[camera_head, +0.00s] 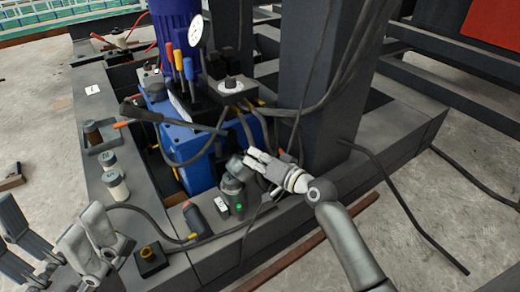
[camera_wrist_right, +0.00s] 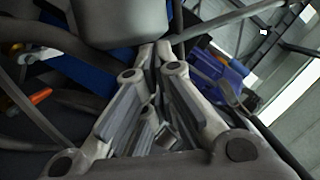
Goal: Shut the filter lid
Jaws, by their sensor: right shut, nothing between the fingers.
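The filter (camera_head: 233,190) is a small dark grey cylinder on the frame beside the blue tank. Its grey rounded lid (camera_head: 237,167) shows above the body, looking tilted; I cannot tell how far open it is. My right gripper (camera_head: 252,160) is shut and empty, its tips close to the lid's right side; whether they touch is unclear. In the right wrist view the shut fingertips (camera_wrist_right: 156,50) lie just below a large grey rounded part (camera_wrist_right: 120,18), probably the lid. My left gripper (camera_head: 45,240) is open and empty at the lower left, its fingers spread apart.
The blue tank (camera_head: 188,150) with hoses and a gauge (camera_head: 196,32) stands behind the filter. A dark grey column (camera_head: 322,90) rises behind my right gripper. A device with a green light (camera_head: 239,207) sits in front. Small jars (camera_head: 115,186) stand at left.

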